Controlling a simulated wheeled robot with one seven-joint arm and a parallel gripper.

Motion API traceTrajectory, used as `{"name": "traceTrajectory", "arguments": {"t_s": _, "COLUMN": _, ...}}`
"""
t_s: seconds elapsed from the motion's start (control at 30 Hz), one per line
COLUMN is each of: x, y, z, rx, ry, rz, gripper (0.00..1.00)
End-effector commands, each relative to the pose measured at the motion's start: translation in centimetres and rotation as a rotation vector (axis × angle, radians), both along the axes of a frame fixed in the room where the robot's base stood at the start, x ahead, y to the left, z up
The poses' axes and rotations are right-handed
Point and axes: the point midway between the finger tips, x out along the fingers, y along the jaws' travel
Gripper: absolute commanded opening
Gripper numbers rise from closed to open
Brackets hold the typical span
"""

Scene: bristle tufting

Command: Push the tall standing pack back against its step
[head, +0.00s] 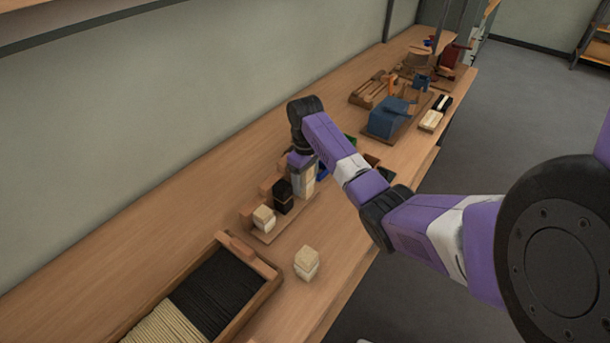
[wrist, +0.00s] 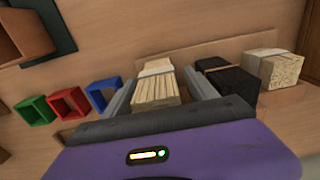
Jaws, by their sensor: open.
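The tall standing pack is a cream bristle bundle with a pale band; it stands upright in the head view (head: 308,183), partly hidden by my gripper. In the wrist view the tall pack (wrist: 157,88) shows between the two fingers. My gripper (wrist: 158,92) is open around it, with a finger on each side; I cannot tell whether either touches. In the head view my gripper (head: 302,164) points down over the pack. The wooden stepped board (head: 272,228) bears the packs in a row; the step behind the tall pack is mostly hidden.
A black pack (head: 283,197) and a short cream pack (head: 264,218) stand beside it on the board. Another cream pack (head: 306,263) stands apart on the bench.

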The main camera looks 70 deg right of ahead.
Motion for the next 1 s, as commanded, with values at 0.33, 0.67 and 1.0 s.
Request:
{"name": "traceTrajectory", "arguments": {"t_s": 0.33, "x": 0.0, "y": 0.0, "z": 0.0, "rx": 0.0, "ry": 0.0, "rz": 0.0, "gripper": 0.41}}
{"name": "traceTrajectory", "arguments": {"t_s": 0.67, "x": 0.1, "y": 0.0, "z": 0.0, "rx": 0.0, "ry": -0.001, "rz": 0.001, "gripper": 0.0}}
{"name": "traceTrajectory", "arguments": {"t_s": 1.0, "x": 1.0, "y": 0.7, "z": 0.1, "rx": 0.0, "ry": -0.001, "rz": 0.004, "gripper": 0.0}}
